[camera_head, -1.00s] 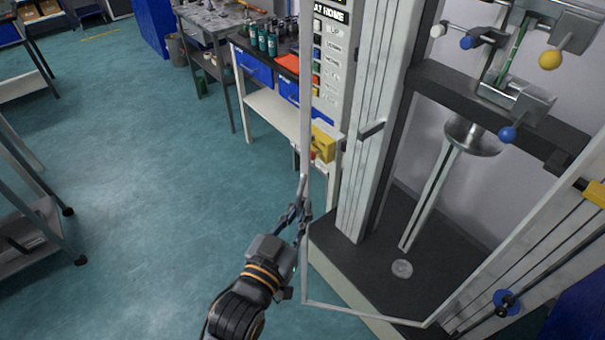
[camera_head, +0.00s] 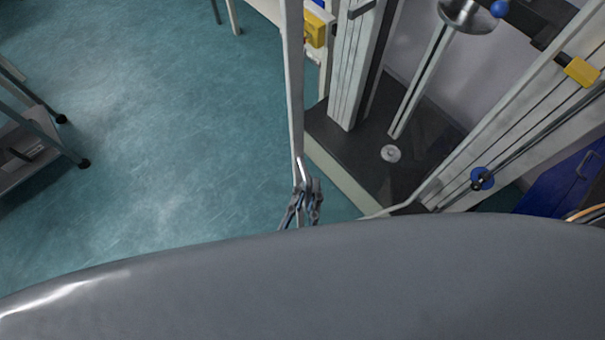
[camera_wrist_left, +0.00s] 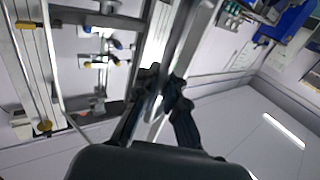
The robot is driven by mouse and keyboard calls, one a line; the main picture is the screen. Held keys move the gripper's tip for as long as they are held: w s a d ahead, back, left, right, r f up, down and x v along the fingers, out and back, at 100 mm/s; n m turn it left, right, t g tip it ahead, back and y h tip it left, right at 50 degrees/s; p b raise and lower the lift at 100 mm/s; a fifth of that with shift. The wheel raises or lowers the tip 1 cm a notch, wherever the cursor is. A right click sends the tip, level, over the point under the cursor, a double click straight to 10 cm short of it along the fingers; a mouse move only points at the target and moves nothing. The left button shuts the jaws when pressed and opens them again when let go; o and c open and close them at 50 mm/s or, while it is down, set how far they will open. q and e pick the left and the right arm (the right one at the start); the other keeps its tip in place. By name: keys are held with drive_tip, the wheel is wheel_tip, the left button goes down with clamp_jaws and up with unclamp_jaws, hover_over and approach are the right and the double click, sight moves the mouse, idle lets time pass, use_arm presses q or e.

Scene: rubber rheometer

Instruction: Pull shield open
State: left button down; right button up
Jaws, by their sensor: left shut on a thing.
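The shield (camera_head: 293,75) is a clear panel in a thin light-grey frame, in front of the rheometer. Its near upright bar runs down the middle of the head view and stands out from the machine over the floor. A lower piece of the frame shows by the base on the right. My left gripper (camera_head: 305,190) is shut on this upright bar. In the left wrist view the fingers (camera_wrist_left: 163,98) close around the bar (camera_wrist_left: 185,50). The shield's lower near corner is hidden. My right gripper is not in view.
The rheometer's dark base (camera_head: 355,150) and uprights (camera_head: 360,70) stand just right of the shield. Blue floor (camera_head: 170,130) is free to the left, up to a grey cart (camera_head: 35,145) at the left edge. A blue cabinet (camera_head: 565,185) is at the right.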

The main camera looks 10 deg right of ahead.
use_arm(q)
drive_tip(key=shift+s+f, duration=0.1)
idle(0.3)
drive_tip(key=c, duration=1.6)
unclamp_jaws()
drive_tip(key=shift+o, duration=0.8)
drive_tip(key=shift+a, duration=0.25)
drive_tip(key=shift+d, duration=0.15)
drive_tip(key=v, duration=0.6)
drive_tip(key=shift+s+d, duration=0.1)
drive_tip(key=shift+s, duration=0.1)
drive_tip(key=shift+s+a, duration=0.35)
drive_tip(key=shift+s, duration=0.15)
drive_tip(key=shift+s, duration=0.1)
